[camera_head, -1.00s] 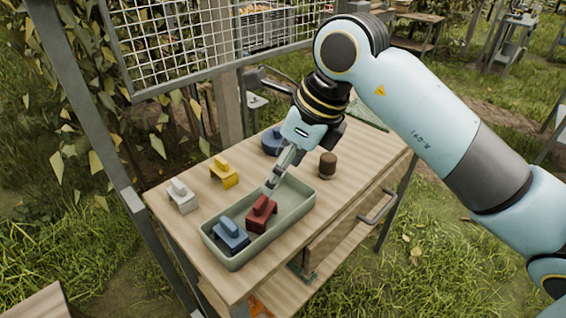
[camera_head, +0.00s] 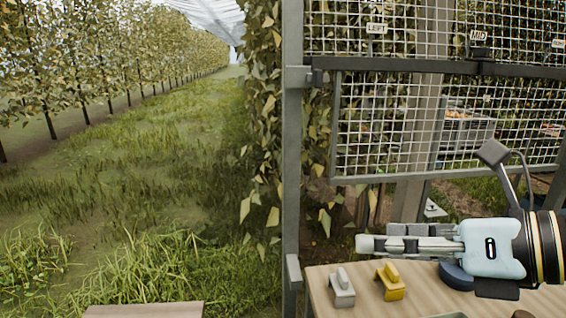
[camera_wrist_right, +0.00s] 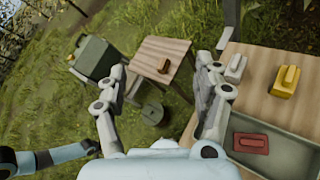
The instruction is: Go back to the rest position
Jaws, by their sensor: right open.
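My right gripper (camera_head: 364,244) points left in the head view, above the far part of the wooden bench (camera_head: 365,308). It is open, with nothing between its fingers. In the right wrist view its two fingers (camera_wrist_right: 160,65) stand wide apart. A grey handled block (camera_head: 342,288) and a yellow one (camera_head: 389,284) sit on the bench below it. They also show in the wrist view, grey (camera_wrist_right: 236,68) and yellow (camera_wrist_right: 286,81). A red handled block (camera_wrist_right: 250,143) lies in the grey-green tray (camera_wrist_right: 275,126). My left gripper is not visible.
A wire mesh panel (camera_head: 390,120) on grey posts rises behind the bench. A round blue object (camera_head: 455,277) sits partly behind my right gripper. Open grass lies left.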

